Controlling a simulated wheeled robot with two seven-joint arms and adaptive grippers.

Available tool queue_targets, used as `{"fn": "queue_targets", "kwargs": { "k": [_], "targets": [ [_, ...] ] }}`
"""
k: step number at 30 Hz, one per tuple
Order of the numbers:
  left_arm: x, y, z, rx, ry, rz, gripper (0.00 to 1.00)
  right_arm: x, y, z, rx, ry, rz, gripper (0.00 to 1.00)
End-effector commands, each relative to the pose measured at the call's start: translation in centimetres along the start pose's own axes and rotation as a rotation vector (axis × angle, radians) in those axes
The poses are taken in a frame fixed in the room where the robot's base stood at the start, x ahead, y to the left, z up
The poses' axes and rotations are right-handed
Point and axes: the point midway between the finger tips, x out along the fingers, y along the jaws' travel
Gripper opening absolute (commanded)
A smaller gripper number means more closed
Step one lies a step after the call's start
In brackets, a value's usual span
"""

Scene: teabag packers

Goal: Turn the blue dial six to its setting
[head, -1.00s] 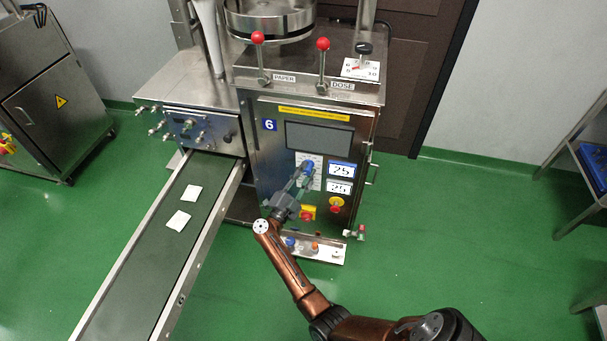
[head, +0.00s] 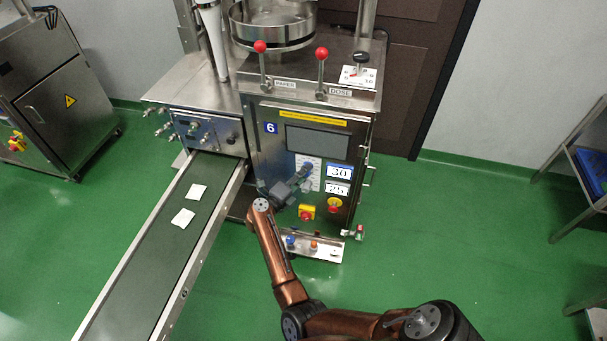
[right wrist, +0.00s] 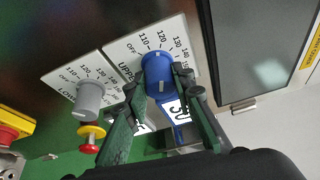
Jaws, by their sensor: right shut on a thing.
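The blue dial (right wrist: 157,70) sits on a white scale plate marked "UPPER" on the front of machine 6 (head: 271,127). In the right wrist view the fingers of my right gripper (right wrist: 163,85) are on both sides of the dial, shut on it. The upper display (head: 339,171) reads 30 and the lower display (head: 338,188) reads 25. My left gripper is not in view.
A grey dial (right wrist: 90,96) with a "LOWER" scale is beside the blue one. A red-and-yellow switch (head: 306,212) and a red button on yellow (head: 334,205) are below. The conveyor (head: 150,270) runs at the left with two white packets.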

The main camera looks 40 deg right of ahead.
Motion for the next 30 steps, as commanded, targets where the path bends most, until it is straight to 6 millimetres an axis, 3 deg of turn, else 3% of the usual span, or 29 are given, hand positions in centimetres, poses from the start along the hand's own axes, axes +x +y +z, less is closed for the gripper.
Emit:
{"fn": "queue_targets", "kwargs": {
  "k": [1,10,25,26,30],
  "targets": [
    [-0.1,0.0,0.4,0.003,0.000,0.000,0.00,0.5,-0.7,-0.3,0.025,0.007,0.000,0.00],
    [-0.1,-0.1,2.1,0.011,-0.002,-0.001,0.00,0.6,-0.6,-0.4,0.112,0.008,0.035,0.00],
    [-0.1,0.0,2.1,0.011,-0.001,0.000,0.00,0.6,-0.4,-0.5,0.125,0.010,0.040,0.00],
    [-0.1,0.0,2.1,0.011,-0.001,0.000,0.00,0.6,-0.4,-0.5,0.125,0.010,0.040,0.24],
    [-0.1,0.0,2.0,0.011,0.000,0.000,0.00,0.4,-0.3,-0.3,0.124,0.007,0.043,0.34]
  ]
}}
